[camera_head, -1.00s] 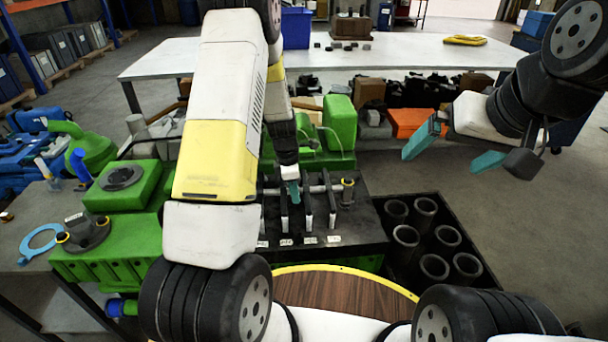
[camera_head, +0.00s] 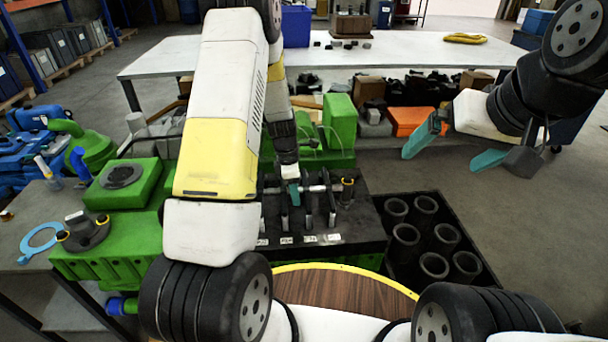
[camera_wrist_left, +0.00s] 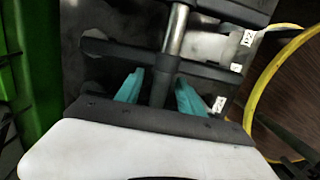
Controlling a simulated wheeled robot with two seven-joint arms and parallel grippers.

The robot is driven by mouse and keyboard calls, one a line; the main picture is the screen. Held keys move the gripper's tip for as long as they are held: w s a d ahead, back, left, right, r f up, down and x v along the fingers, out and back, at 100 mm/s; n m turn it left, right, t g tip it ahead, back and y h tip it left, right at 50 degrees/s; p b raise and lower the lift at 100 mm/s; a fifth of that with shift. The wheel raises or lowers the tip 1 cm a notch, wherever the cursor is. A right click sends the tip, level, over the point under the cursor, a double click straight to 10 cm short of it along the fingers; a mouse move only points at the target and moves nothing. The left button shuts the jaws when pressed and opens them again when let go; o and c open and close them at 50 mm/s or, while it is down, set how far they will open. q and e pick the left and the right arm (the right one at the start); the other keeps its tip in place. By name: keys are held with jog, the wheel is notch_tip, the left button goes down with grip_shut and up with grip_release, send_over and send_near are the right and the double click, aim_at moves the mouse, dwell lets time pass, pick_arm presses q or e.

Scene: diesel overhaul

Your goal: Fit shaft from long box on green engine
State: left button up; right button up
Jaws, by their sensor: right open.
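The shaft (camera_head: 318,188) is a grey metal rod with a darker collar. It lies across the dark upright holders of the long black box (camera_head: 360,235). It also shows in the left wrist view (camera_wrist_left: 177,38). My left gripper (camera_head: 292,194) is at the shaft's left part. In the left wrist view my teal fingers (camera_wrist_left: 159,93) are apart, one on each side of the shaft's dark section, with gaps visible. The green engine (camera_head: 105,262) stands to the left, partly hidden behind my left arm. My right gripper (camera_head: 455,150) is open and empty, raised at the right.
A black crate (camera_head: 478,262) with several dark cylinders stands right of the long box. A round wooden-topped surface (camera_head: 345,292) with a yellow rim is in front. A light blue ring (camera_head: 40,240) lies on the table at left. A white table (camera_head: 400,55) stands behind.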

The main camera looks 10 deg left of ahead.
pick_arm(q)
jog(key=shift+s+a+r, duration=0.1)
jog(key=shift+a+r, duration=0.05)
jog(key=shift+r, duration=1.15)
jog(key=shift+w+a+r, duration=0.1)
jog(key=shift+a+r, duration=0.1)
jog(key=shift+r, duration=1.05)
jog(key=shift+s+a+r, duration=0.1)
jog(key=shift+a+r, duration=0.05)
jog(key=shift+r, duration=1.15)
